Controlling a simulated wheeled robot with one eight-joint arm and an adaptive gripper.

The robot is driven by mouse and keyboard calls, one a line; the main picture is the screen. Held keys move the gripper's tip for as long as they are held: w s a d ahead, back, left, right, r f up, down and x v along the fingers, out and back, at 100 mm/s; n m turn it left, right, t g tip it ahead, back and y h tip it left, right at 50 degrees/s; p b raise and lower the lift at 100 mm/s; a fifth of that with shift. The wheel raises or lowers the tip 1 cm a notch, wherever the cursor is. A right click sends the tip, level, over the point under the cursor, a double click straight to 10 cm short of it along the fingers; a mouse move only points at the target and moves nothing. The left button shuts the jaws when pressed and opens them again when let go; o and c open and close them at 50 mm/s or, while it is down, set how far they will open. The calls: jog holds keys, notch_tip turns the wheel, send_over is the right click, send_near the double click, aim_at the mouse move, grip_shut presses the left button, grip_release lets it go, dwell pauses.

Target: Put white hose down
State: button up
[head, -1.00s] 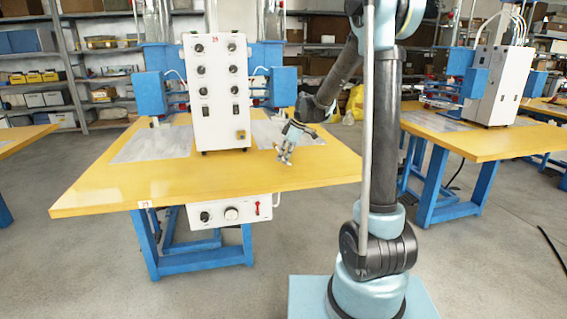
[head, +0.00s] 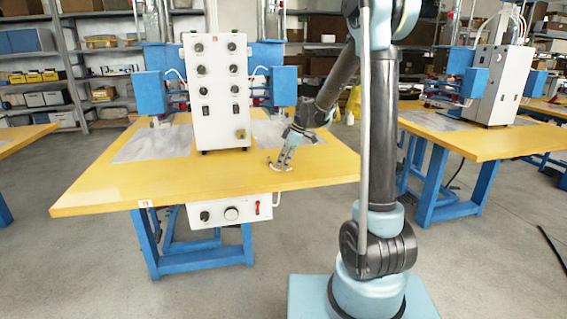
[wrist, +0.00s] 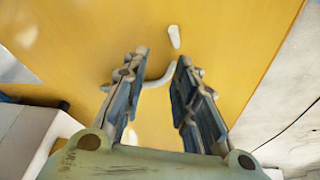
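My gripper (head: 281,162) points down at the front right part of the yellow table, close above its surface. In the wrist view its two fingers (wrist: 161,57) stand apart with a clear gap. The white hose (wrist: 160,80) shows as a thin curved piece between and below the fingers, seemingly on the table; the left finger hides part of it. A short white piece (wrist: 174,36) lies just beyond the fingertips; I cannot tell whether it is part of the hose. In the head view the hose (head: 283,169) is a small pale shape at the fingertips.
A white control cabinet (head: 220,95) stands on the yellow table (head: 150,182), left of my gripper, with blue machine units (head: 149,92) beside it. Grey plates (head: 155,143) lie on the table. The table's front is clear. Another workbench (head: 460,138) stands to the right.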

jog(key=v, duration=1.2)
jog(key=s+d+f+m+h, duration=0.1)
jog(key=s+d+m, duration=0.35)
jog(key=s, duration=0.45)
jog(key=s+d+f+m+h, duration=0.1)
jog(key=s+d+m, duration=0.4)
jog(key=s, duration=0.4)
jog(key=s+d+f+m, duration=0.2)
jog(key=s+d+f, duration=0.1)
jog(key=s, duration=0.2)
jog(key=s+d+f+m+h, duration=0.1)
jog(key=s+d+f+m, duration=0.2)
jog(key=s, duration=0.3)
jog(key=s+d+f+m+t+h, duration=0.1)
jog(key=s+d+f+m, duration=0.1)
jog(key=s+f, duration=0.3)
jog(key=shift+s+d, duration=0.55)
jog(key=shift+s, duration=0.2)
jog(key=shift+f+m, duration=0.15)
jog(key=shift+m, duration=0.1)
jog(key=shift+w+f, duration=0.2)
jog(key=shift+w, duration=0.25)
jog(key=shift+o, duration=0.3)
